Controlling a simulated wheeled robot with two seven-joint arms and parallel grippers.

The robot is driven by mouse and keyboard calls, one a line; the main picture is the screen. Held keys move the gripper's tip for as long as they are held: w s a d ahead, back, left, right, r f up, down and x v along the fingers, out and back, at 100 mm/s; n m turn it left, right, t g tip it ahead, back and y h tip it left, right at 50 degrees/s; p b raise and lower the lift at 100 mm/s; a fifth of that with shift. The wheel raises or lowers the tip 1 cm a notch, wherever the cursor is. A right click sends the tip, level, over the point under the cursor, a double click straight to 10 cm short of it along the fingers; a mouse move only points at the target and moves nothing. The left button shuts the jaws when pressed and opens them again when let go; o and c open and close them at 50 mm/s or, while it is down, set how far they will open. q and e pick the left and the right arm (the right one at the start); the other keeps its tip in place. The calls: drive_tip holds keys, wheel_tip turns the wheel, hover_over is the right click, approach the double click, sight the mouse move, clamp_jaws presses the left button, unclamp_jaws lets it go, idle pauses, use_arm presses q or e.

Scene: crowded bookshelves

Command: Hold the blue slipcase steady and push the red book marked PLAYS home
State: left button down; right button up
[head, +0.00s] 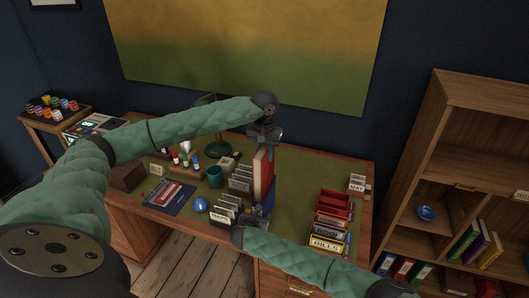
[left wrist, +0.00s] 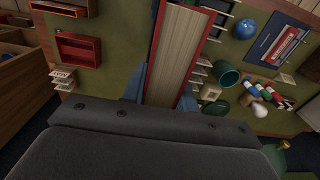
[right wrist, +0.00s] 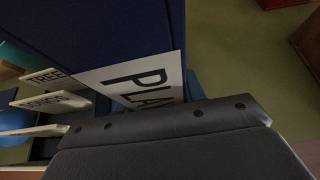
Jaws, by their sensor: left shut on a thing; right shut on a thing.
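My left gripper (head: 265,143) comes down from above and is shut on the book. The dark blue slipcase (right wrist: 105,30) fills the upper part of the right wrist view, with a white label (right wrist: 140,82) reading "PLA", the rest cut off. My right gripper (head: 252,226) is at the desk's front edge, shut on the slipcase. How deep the book sits is hidden.
Upright card dividers (head: 240,180) stand close left of the book, with a teal mug (head: 215,176) beyond. A red tray (head: 334,202) and small boxes are at the right. Green desk mat (head: 297,178) lies bare between.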

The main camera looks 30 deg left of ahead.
sight(265, 182)
use_arm(q)
drive_tip(key=shift+f, duration=6.95)
idle(0.6)
drive_tip(key=c, duration=1)
unclamp_jaws()
drive_tip(key=shift+f, duration=0.1)
